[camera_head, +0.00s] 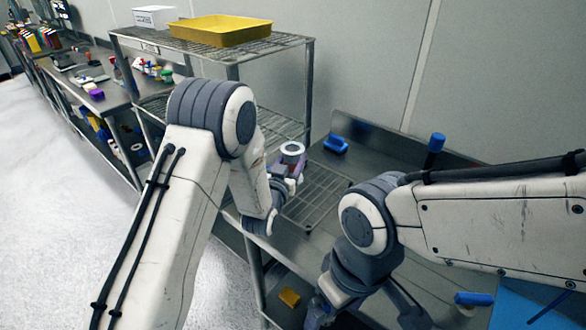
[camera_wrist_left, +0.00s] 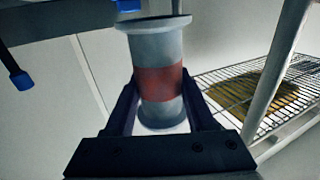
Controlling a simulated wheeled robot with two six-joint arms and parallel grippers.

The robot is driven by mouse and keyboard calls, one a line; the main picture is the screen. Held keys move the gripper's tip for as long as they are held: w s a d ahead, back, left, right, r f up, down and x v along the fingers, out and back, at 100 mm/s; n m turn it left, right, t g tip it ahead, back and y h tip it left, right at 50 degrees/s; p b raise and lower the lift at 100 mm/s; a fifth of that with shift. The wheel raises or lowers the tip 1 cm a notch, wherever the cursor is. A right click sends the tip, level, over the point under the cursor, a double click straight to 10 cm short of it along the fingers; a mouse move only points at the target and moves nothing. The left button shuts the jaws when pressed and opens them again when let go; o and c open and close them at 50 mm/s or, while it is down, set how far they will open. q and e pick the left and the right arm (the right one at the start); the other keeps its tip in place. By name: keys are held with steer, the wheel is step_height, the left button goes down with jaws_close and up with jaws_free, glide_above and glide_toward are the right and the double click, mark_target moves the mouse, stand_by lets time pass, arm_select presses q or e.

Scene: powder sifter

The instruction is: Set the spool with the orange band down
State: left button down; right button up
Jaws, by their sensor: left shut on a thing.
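The spool (camera_head: 292,149) is grey with a reddish-orange band round its middle. In the left wrist view the spool (camera_wrist_left: 158,80) stands nearly upright between the fingers, which close on it at the band. My left gripper (camera_head: 286,178) is shut on the spool, above the steel bench near a wire rack (camera_head: 318,194). The band is mostly hidden in the head view. My right arm comes in from the right, and its gripper (camera_head: 325,308) is low at the bottom, largely hidden by the arm.
A wire shelf unit with a yellow tray (camera_head: 220,31) and white box (camera_head: 155,16) stands behind. A blue object (camera_head: 336,145) and a blue-topped thing (camera_head: 435,150) are at the bench's back. A yellow block (camera_head: 289,298) lies below. The wire rack looks empty.

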mark_target(293, 170)
arm_select(q)
step_height(293, 170, down, 4)
steer(key=shift+r+p, duration=0.1)
steer(key=shift+p, duration=0.25)
steer(key=shift+c, duration=1.2)
jaws_free()
